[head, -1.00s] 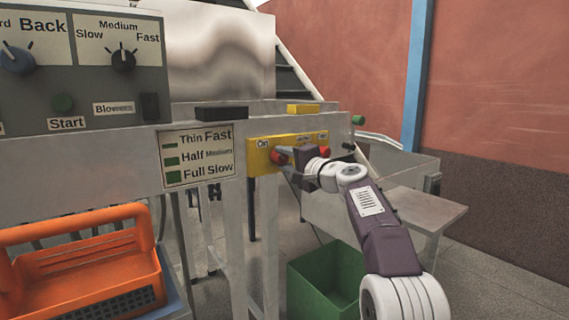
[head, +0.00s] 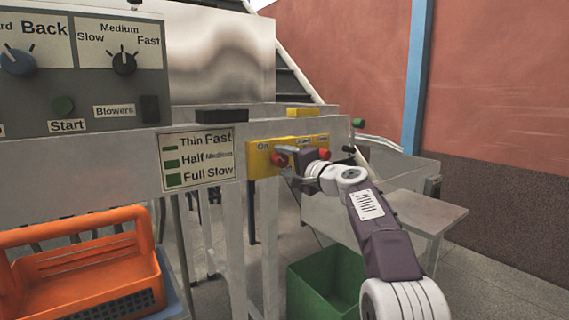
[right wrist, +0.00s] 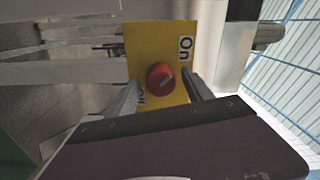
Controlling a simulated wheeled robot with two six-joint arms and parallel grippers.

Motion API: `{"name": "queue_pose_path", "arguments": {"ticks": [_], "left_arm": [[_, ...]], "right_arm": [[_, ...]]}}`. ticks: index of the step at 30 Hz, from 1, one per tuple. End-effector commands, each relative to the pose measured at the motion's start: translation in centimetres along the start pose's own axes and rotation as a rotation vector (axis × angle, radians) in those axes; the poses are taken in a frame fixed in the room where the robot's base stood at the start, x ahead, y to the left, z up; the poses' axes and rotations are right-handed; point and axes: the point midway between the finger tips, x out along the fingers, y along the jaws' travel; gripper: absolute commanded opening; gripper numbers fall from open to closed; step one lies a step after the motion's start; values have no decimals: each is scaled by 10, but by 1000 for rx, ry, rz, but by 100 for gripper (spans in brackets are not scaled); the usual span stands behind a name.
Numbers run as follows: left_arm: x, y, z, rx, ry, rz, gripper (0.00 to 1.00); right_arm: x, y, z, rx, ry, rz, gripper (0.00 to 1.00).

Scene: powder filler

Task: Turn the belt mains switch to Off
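The yellow switch panel (head: 259,164) is on the machine's side rail, with an "On" label at its upper left. A red rotary knob (head: 279,159) sits on it, and a second red knob (head: 324,154) shows to its right. My right gripper (head: 288,157) is at the left knob. In the right wrist view, the red knob (right wrist: 160,76) lies ahead between the two spread fingers of my gripper (right wrist: 161,93), with gaps on both sides. The knob's pale mark is slanted. "On" (right wrist: 185,48) is at upper right; the "Off" label is partly covered by a finger. My left gripper is out of view.
A green bin (head: 325,282) stands on the floor below the arm. An orange basket (head: 80,265) is at the lower left. A green knob (head: 358,123) and a black knob are at the rail's right end. A grey side table (head: 425,212) stands further right.

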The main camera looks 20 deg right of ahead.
Motion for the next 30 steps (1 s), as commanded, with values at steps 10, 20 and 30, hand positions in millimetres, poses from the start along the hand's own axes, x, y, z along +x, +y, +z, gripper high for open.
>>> {"name": "queue_pose_path", "arguments": {"ticks": [10,20,30], "left_arm": [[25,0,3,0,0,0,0],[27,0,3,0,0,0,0],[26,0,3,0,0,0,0]], "right_arm": [[-64,2,0,-1,3,-1,59],[-91,0,0,0,-1,1,59],[-90,0,0,0,0,0,59]]}}
